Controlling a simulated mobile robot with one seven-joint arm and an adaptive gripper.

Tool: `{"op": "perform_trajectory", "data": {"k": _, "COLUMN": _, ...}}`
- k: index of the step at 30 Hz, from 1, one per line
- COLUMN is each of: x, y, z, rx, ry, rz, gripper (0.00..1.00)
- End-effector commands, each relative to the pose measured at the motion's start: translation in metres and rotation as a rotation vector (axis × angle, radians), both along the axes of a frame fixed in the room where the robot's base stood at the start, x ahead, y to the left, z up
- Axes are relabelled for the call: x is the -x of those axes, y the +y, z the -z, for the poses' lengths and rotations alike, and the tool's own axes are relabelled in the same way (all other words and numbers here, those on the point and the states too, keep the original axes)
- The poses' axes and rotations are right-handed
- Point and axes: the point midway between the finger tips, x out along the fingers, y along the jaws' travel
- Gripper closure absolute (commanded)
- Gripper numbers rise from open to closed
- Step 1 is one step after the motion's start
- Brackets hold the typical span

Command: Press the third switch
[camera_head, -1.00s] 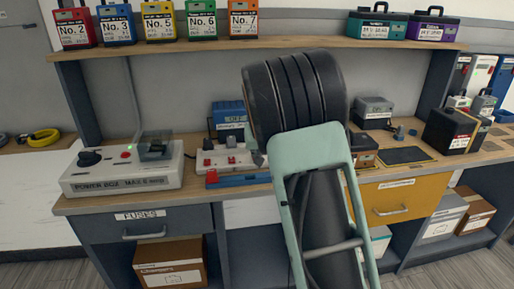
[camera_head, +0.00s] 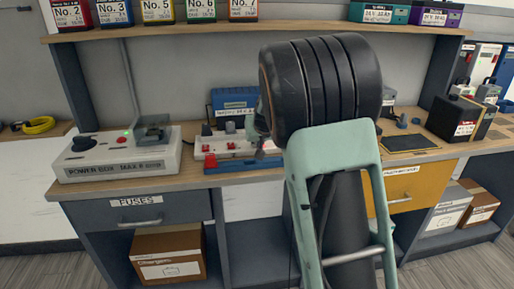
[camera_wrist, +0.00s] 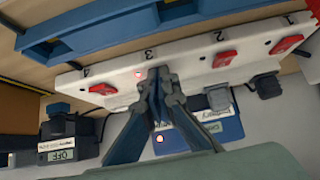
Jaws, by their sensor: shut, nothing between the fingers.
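A white switch strip (camera_wrist: 190,62) with red rocker switches runs across the wrist view, numbered 1 to 4 from right to left. Switches 1 (camera_wrist: 287,44), 2 (camera_wrist: 225,59) and 4 (camera_wrist: 102,89) show. The switch at number 3 is hidden behind my gripper (camera_wrist: 155,76). My gripper is shut and empty, its tips at the strip beside a small lit red lamp (camera_wrist: 138,73). I cannot tell whether they touch the switch. In the head view the strip (camera_head: 207,150) stands on the bench, and my arm covers its right part.
A power box (camera_head: 118,165) with a knob stands left on the bench (camera_head: 80,192). A blue case (camera_head: 232,100) is behind the strip. In the wrist view, grey plugs and a small device reading OFF (camera_wrist: 68,143) lie nearby. A shelf (camera_head: 215,29) with labelled packs hangs above.

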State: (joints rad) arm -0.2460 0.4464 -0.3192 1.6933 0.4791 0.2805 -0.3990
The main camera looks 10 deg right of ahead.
Motion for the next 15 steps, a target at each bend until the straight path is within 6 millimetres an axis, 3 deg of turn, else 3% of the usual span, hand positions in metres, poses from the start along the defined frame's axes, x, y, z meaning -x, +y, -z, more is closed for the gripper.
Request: {"op": "perform_trajectory", "data": {"k": 15, "x": 0.0, "y": 0.0, "z": -0.017, "rx": 0.0, "ry": 0.001, "rz": 0.0, "gripper": 1.0}}
